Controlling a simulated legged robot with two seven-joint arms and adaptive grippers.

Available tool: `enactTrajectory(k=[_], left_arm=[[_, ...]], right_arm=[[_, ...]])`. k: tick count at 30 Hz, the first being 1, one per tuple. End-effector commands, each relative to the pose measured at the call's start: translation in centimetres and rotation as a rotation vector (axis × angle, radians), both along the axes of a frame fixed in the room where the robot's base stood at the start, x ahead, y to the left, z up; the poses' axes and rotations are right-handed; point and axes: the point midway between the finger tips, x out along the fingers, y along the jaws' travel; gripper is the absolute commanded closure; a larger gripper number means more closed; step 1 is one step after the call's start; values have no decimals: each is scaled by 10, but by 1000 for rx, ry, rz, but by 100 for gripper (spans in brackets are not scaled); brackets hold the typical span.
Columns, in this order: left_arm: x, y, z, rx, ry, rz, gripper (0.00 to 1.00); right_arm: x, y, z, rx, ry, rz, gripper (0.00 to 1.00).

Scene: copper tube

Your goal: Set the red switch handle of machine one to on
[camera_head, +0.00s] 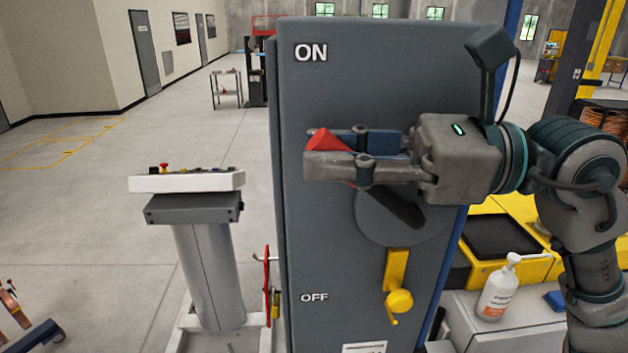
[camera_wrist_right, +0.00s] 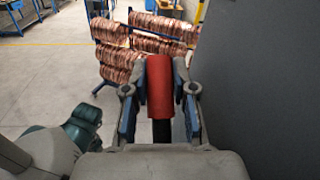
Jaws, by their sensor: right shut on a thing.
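The grey switch box of machine one (camera_head: 330,240) stands upright in front of me, with ON printed at the top and OFF near the bottom. Its red switch handle (camera_head: 325,141) points up and left from a round grey disc (camera_head: 385,232), its tip between the ON and OFF labels, nearer ON. My right gripper (camera_head: 322,152) comes from the right and is shut on the handle, which shows as a red grip between both fingers in the right wrist view (camera_wrist_right: 160,88). Part of the handle is hidden behind the fingers. My left gripper is not in view.
A yellow latch (camera_head: 397,270) sits on the box below the disc. A grey control pedestal (camera_head: 208,260) stands to the left. A white pump bottle (camera_head: 498,290) stands on a cabinet at the right. Copper coils (camera_wrist_right: 130,65) hang on a rack behind the handle.

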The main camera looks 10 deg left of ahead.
Motion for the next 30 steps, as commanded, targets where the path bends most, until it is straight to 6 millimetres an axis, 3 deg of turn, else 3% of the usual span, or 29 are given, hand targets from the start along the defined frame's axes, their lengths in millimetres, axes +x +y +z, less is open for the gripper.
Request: enactTrajectory(k=[19, 20, 22, 23, 30], left_arm=[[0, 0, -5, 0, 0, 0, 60], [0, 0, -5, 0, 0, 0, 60], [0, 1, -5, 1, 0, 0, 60], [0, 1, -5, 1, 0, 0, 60], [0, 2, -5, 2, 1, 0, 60]], right_arm=[[4, -5, 1, 42, 18, -3, 100], [4, -5, 1, 42, 18, -3, 69], [3, -5, 2, 43, 17, -3, 52], [3, -5, 2, 43, 17, -3, 48], [1, 0, 3, 42, 15, -1, 48]])
